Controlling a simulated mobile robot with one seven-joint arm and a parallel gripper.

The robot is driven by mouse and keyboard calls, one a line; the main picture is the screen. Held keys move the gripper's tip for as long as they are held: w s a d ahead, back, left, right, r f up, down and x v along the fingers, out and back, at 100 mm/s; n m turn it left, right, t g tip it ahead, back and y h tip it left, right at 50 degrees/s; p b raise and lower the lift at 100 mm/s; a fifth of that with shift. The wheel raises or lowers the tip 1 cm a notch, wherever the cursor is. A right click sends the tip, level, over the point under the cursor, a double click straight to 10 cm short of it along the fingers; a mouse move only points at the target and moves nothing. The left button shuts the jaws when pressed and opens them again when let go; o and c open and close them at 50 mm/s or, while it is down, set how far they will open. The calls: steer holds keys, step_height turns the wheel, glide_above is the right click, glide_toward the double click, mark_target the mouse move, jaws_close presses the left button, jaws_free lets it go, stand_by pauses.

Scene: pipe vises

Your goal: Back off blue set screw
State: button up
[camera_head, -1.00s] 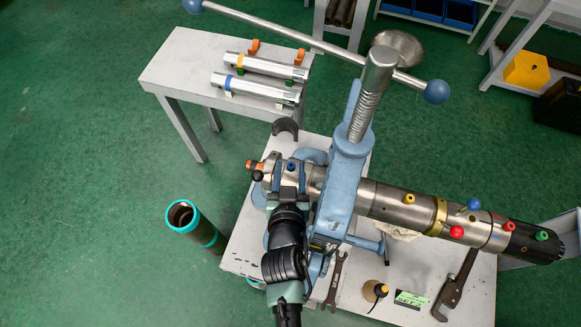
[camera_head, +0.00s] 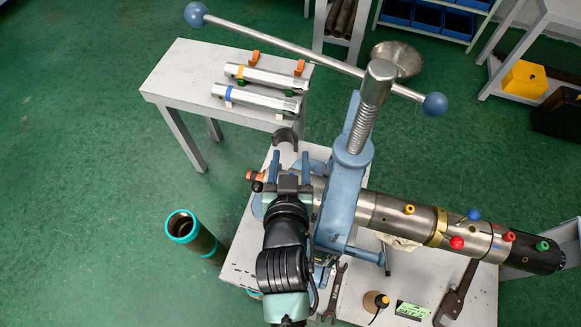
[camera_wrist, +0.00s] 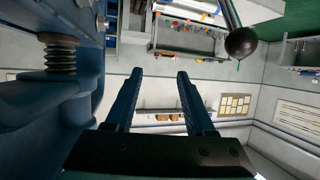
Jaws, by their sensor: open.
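A steel pipe (camera_head: 382,205) lies clamped in a blue pipe vise (camera_head: 345,195). On the pipe's right part are a blue-headed screw (camera_head: 473,214), a yellow one (camera_head: 408,209), a red one (camera_head: 456,242), another red one (camera_head: 509,236) and a green one (camera_head: 542,246). My gripper (camera_head: 289,157) is open above the pipe's left end, left of the vise. It hides that part of the pipe, where a small blue knob showed earlier. In the wrist view, the open fingers (camera_wrist: 159,74) have nothing between them and point toward the far wall.
The vise's long handle bar (camera_head: 300,55) with blue ball ends crosses high above. Its screw (camera_wrist: 60,55) stands close left in the wrist view. Two silver tubes (camera_head: 262,88) lie on the side table. A wrench (camera_head: 333,293) and oil can (camera_head: 376,302) lie on the bench.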

steer(key=shift+r, duration=0.3)
steer(key=w+a+f+m+g+p, duration=0.1)
steer(key=a+f+m+g, duration=0.1)
steer(key=w+a+f+m+g+p, duration=0.1)
steer(key=w+a+m, duration=0.1)
steer(key=m, duration=0.1)
steer(key=shift+w+f+g, duration=0.25)
steer(key=shift+f+g, duration=0.15)
steer(key=m+g, duration=0.1)
steer(key=a+m+g+p, duration=0.1)
steer(key=w+a+f+m+g+p, duration=0.1)
steer(key=m, duration=0.1)
steer(key=shift+a+h, duration=0.2)
steer(key=shift+h, duration=0.1)
step_height(320, 180, up, 7)
steer(key=s+d+m+g+h+p, duration=0.1)
steer(key=s+m+g+h+p, duration=0.15)
steer(key=m+g, duration=0.55)
steer(key=shift+m+t+h, duration=0.25)
steer(key=shift+m+t, duration=0.25)
steer(key=shift+m, duration=0.1)
steer(key=x, duration=0.6)
steer(key=b+x, duration=0.1)
steer(key=x, duration=0.5)
steer(key=shift+w+b, duration=0.2)
steer(key=shift+b, duration=0.1)
jaws_close()
